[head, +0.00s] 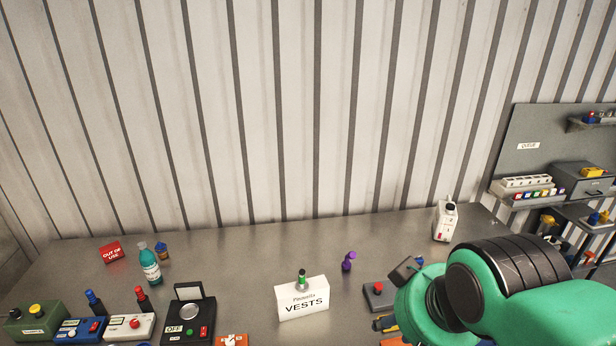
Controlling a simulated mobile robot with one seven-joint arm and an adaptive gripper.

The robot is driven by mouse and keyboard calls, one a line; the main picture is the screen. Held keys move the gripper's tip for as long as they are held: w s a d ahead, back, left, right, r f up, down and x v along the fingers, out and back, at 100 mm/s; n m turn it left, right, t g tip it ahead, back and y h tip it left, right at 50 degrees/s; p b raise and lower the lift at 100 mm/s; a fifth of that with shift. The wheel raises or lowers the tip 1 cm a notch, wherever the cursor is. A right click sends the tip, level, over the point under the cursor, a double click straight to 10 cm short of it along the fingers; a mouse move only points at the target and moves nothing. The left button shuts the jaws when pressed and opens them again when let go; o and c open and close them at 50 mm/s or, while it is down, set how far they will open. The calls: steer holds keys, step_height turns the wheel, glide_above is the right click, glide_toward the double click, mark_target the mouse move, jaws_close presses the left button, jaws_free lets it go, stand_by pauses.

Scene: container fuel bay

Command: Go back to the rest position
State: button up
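My green and black arm (520,285) fills the lower right of the head view, over the right part of the metal bench (220,262). I cannot make out my gripper or its fingertips. A small dark, tilted piece (405,268) shows at the left edge of the arm; I cannot tell what it belongs to. What lies behind and under the arm is hidden.
A white VESTS box (302,299) stands mid-bench. Switch boxes, including a black OFF unit (188,318), line the front left. A teal bottle (150,266), purple item (348,262) and white canister (445,221) stand farther back. Shelves (552,196) hang at right.

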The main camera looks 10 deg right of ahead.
step_height(320, 180, down, 11)
steer(key=b, duration=1)
steer(key=shift+f+b, duration=0.2)
steer(key=shift+b, duration=0.15)
